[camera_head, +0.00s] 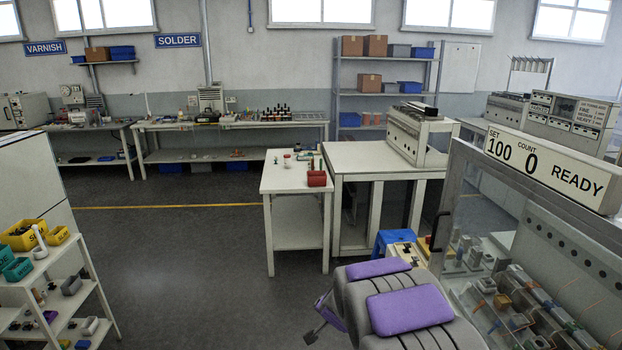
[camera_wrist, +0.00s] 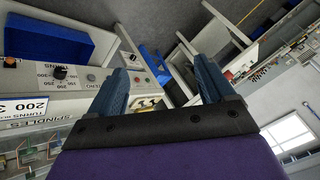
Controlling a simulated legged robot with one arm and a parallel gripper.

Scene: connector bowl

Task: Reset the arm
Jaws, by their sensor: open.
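My gripper (camera_wrist: 164,75) shows in the wrist view, its two blue fingers spread apart with nothing between them. A dark bar and a purple wrist housing lie behind the fingers. The wrist view is tilted. Beyond the left finger is a machine panel (camera_wrist: 62,78) with a knob, buttons and a 200 label. In the head view, my grey and purple body parts fill the lower middle. I cannot make out the fingers clearly there.
A machine reading READY (camera_head: 545,165) with a clear guard stands close on the right. A small white table (camera_head: 290,180) with a red item stands ahead. A shelf cart (camera_head: 15,282) with coloured bins is at left. Open floor (camera_head: 185,250) lies between.

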